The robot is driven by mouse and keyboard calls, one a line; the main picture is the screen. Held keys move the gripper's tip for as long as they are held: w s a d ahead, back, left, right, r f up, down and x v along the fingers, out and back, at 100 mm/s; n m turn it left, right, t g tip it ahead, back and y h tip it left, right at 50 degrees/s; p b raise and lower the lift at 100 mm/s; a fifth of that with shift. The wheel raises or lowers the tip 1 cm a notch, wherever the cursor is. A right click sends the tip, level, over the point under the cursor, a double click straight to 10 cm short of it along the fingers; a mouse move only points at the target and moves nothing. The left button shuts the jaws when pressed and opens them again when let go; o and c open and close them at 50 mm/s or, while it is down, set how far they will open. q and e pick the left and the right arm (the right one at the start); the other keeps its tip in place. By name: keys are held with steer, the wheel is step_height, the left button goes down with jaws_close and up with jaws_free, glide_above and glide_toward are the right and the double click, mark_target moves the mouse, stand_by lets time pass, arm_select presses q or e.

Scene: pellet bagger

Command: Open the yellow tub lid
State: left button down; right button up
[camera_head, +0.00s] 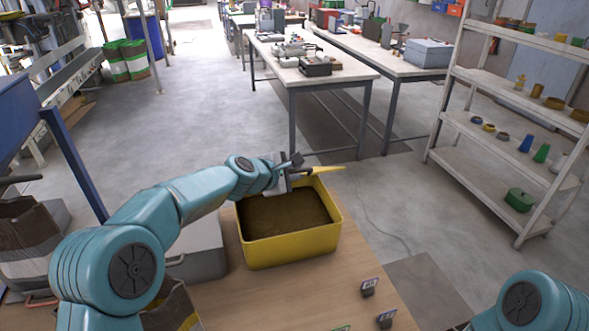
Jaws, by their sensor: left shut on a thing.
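The yellow tub (292,252) stands on the wooden table, and its top is open over a brown fill of pellets. The yellow lid (328,170) shows as a thin, nearly edge-on sliver above the tub's far rim. My left gripper (296,174) is at the far side of the tub, shut on the lid; its fingers and part of the arm hide much of the lid. I cannot tell whether the lid is hinged to the tub. Of my right arm only a teal joint shows at the bottom right; its gripper is out of view.
The wooden table (318,287) has small labelled stands (369,287) at its right edge. A grey box (199,246) stands left of the tub, partly behind my left arm. A white shelf rack (490,189) stands at the right, and workbenches stand farther back.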

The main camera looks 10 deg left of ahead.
arm_select(q)
steer(key=shift+w+a+r, duration=0.1)
steer(key=shift+w+r, duration=0.1)
steer(key=shift+r, duration=0.1)
steer(key=c, duration=1.2)
jaws_free()
steer(key=shift+s+a+r, duration=0.15)
steer(key=shift+s+a, duration=0.1)
steer(key=shift+s, duration=0.15)
steer(key=b+v, duration=0.2)
steer(key=v, duration=1.3)
steer(key=shift+a+r, duration=0.1)
